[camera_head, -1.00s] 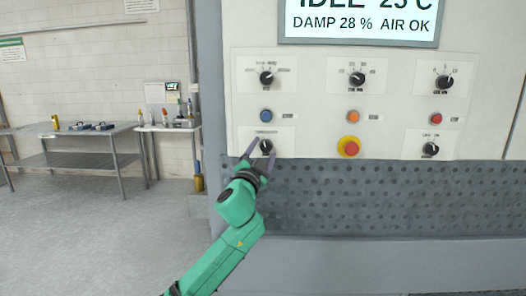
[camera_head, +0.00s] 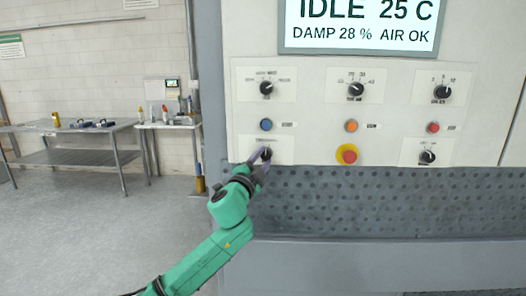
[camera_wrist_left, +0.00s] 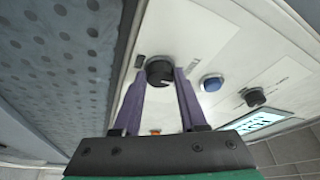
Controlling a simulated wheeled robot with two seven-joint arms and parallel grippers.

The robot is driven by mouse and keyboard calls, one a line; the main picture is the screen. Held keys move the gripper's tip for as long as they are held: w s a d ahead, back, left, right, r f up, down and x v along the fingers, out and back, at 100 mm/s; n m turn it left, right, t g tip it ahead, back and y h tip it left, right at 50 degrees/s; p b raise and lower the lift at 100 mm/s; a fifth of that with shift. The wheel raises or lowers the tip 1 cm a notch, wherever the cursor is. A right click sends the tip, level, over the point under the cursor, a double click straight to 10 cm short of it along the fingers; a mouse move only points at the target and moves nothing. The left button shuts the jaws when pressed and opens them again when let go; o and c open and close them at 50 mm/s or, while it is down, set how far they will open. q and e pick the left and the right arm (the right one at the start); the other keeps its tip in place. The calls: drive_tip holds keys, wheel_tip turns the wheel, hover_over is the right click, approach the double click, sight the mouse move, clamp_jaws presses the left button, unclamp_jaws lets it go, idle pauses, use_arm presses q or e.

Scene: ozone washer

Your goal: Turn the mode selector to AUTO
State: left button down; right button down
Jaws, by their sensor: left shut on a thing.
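My left gripper (camera_head: 261,157) is shut on the black lower-left knob (camera_head: 265,153) of the panel, which also shows between the purple fingers in the left wrist view (camera_wrist_left: 160,71). The fingers partly hide this knob in the head view. A black upper-left knob (camera_head: 266,88) sits above it, with several small position labels around it. The other selector knobs are an upper-middle one (camera_head: 356,89), an upper-right one (camera_head: 441,92) and a lower-right one (camera_head: 428,157). I cannot read the labels well enough to tell which knob is the mode selector. My right gripper is not in view.
A blue button (camera_head: 266,125) is just above the held knob. An orange button (camera_head: 351,126), a red button (camera_head: 433,127) and a red emergency button (camera_head: 347,154) are farther right. The display (camera_head: 358,26) reads IDLE 25 C. A perforated panel (camera_head: 370,200) lies below.

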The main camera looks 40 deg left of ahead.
use_arm(q)
drive_tip(key=m+p, duration=0.1)
drive_tip(key=p, duration=0.1)
drive_tip(key=m+h+p, duration=0.1)
drive_tip(key=m, duration=0.1)
drive_tip(key=shift+r+g+p, duration=0.35)
drive_tip(key=shift+g, duration=0.05)
drive_tip(key=shift+f+m+g+p, duration=0.15)
drive_tip(key=shift+m+g+p, duration=0.15)
drive_tip(key=shift+m+p, duration=0.5)
drive_tip(key=shift+c, duration=2.2)
unclamp_jaws()
